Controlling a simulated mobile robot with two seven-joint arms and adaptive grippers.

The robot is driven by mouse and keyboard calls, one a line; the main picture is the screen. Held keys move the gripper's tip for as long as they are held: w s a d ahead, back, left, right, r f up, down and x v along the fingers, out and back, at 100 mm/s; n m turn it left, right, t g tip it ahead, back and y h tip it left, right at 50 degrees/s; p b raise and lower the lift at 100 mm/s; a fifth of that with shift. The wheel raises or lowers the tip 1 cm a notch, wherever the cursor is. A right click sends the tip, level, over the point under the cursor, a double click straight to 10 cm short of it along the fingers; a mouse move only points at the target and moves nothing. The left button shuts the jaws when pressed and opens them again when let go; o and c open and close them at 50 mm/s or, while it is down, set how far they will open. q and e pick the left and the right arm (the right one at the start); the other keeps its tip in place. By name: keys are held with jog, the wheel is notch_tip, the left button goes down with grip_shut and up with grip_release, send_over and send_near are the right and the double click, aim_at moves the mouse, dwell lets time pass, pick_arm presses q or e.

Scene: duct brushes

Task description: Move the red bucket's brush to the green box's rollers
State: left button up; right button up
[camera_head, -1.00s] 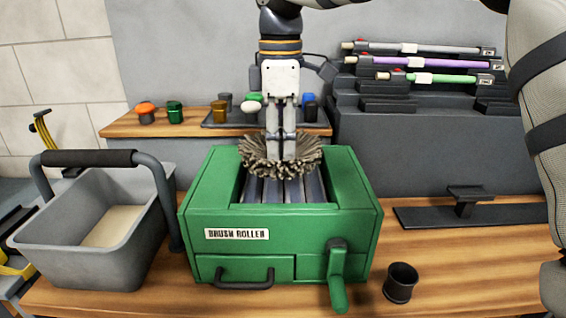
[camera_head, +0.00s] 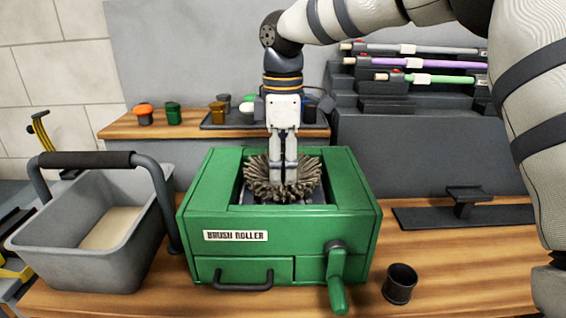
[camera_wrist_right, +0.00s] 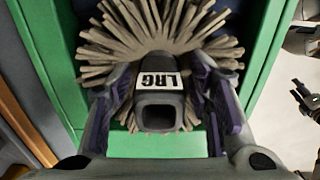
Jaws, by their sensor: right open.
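A brush (camera_head: 262,180) with a ring of grey-brown bristles sits down in the opening of the green box (camera_head: 200,205), labelled BRUSH ROLLER, over its rollers. The bristles hide most of the rollers. My right gripper (camera_head: 284,182) points down over the brush's middle. In the right wrist view, the brush (camera_wrist_right: 160,32) carries a white LRG label on its dark square socket. The open fingers of my right gripper (camera_wrist_right: 160,95) stand on either side of this socket. No red bucket shows; a grey bucket (camera_head: 75,255) stands left of the box.
A dark cup (camera_head: 400,284) stands right of the box, near its green crank (camera_head: 337,280). A stepped rack (camera_head: 410,120) with colored rods stands behind right. A black stand (camera_head: 465,213) lies on the bench at right. Small pots line the back shelf.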

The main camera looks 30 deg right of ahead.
notch_tip(320, 180, up, 12)
jog(key=shift+r+b, duration=0.15)
jog(key=shift+b, duration=0.25)
dwell(0.3)
